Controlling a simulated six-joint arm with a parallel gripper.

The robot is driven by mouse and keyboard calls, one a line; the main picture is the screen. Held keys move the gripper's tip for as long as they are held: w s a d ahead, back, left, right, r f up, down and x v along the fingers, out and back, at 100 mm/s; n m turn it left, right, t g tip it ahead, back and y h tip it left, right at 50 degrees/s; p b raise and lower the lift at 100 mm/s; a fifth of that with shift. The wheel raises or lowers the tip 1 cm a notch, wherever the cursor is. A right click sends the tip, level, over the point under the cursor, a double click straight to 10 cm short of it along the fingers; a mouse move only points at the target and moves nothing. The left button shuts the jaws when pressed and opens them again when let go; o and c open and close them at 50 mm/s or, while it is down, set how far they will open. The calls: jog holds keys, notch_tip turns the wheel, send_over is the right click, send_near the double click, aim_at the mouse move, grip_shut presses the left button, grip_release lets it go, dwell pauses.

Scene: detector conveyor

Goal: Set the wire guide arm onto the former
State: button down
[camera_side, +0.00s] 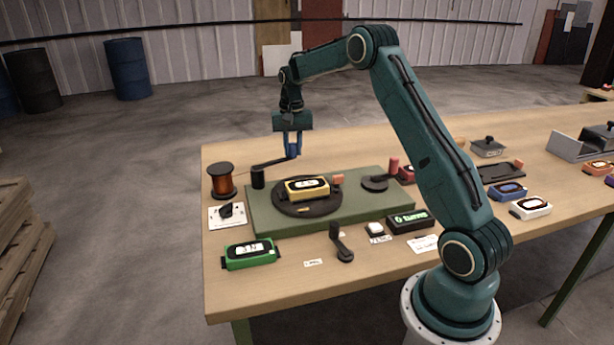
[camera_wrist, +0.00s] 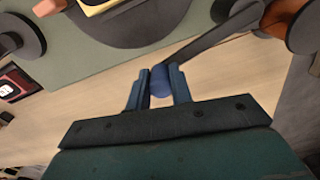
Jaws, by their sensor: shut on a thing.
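The wire guide arm (camera_side: 272,163) is a dark bar running from a black post (camera_side: 258,178) at the left end of the green base to my gripper (camera_side: 293,152). In the wrist view, my gripper (camera_wrist: 159,73) is shut on the blue knob (camera_wrist: 161,84) at the bar's free end; the bar (camera_wrist: 205,45) runs up and right.
A copper wire spool (camera_side: 221,180) stands left of the post. The green base (camera_side: 350,206) also carries a dark disc (camera_side: 375,183) and a small orange block (camera_side: 337,179). A green-framed unit (camera_side: 250,254) and a black lever (camera_side: 341,243) lie in front. Bare table lies behind the base.

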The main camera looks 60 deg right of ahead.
jog(key=s+a+m, duration=0.2)
jog(key=shift+s+r+m, duration=0.1)
jog(key=shift+s+m, duration=0.05)
jog(key=shift+m, duration=0.25)
jog(key=s+a+m, duration=0.1)
jog(key=m, duration=0.1)
jog(key=s+a+m, duration=0.1)
jog(key=a+m, duration=0.1)
jog(key=shift+s+a, duration=0.1)
jog(key=shift+a, duration=0.15)
jog(key=shift+s+a+m, duration=0.2)
jog(key=shift+a+m, duration=0.55)
jog(key=shift+m, duration=0.15)
jog(key=shift+s+a+m, duration=0.15)
jog(key=shift+a+m, duration=0.6)
jog(key=shift+m, duration=0.15)
jog(key=c, duration=1.2)
grip_release()
jog(key=shift+c, duration=0.2)
notch_tip(320, 180, up, 14)
jog(key=shift+a, duration=0.1)
